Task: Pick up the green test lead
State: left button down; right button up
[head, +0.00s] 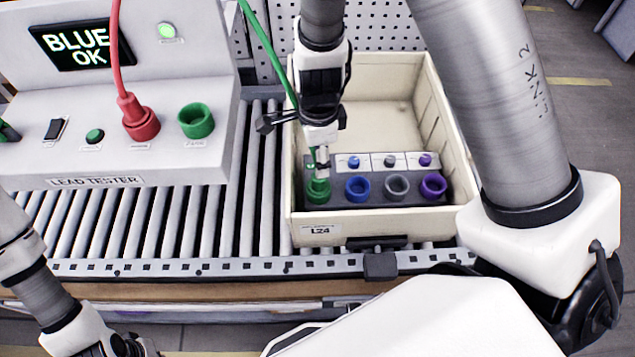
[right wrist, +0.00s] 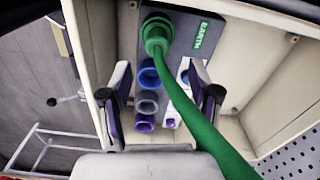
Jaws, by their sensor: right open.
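The green test lead (head: 268,42) hangs down from the top into the cream bin. Its green plug end (head: 318,190) sits at the leftmost socket of the dark socket block. In the right wrist view the green lead (right wrist: 190,108) runs from the green plug (right wrist: 156,34), beside the "EARTH" label, toward the camera. My right gripper (head: 321,160) is above the plug. In the right wrist view its two fingers (right wrist: 160,80) are spread apart, with the lead passing between them in the picture and not gripped. Part of my left arm shows at lower left; its fingers are out of view.
The cream bin (head: 310,230) labelled L24 stands on a roller conveyor (head: 263,190). Blue (head: 357,188), grey (head: 396,186) and purple (head: 433,186) sockets line the block. The lead tester (head: 95,181) stands at left, with a red plug (head: 139,118) and an empty green socket (head: 196,121).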

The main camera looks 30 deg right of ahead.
aim_at(319, 185)
jog(key=shift+w+f, duration=0.25)
jog(key=shift+f, duration=0.4)
jog(key=shift+w+f, duration=0.2)
jog(key=shift+f, duration=0.4)
jog(key=f+b, duration=0.1)
jog(key=f, duration=0.2)
jog(key=s+f+b, duration=0.1)
jog(key=f, duration=0.2)
jog(key=shift+s+b, duration=0.15)
jog(key=shift+b, duration=0.25)
jog(key=shift+f, duration=0.1)
jog(key=c, duration=0.7)
pick_arm(q)
jog(key=f, duration=0.3)
jog(key=shift+w+f, duration=0.2)
jog(key=shift+f, duration=0.05)
pick_arm(e)
grip_shut()
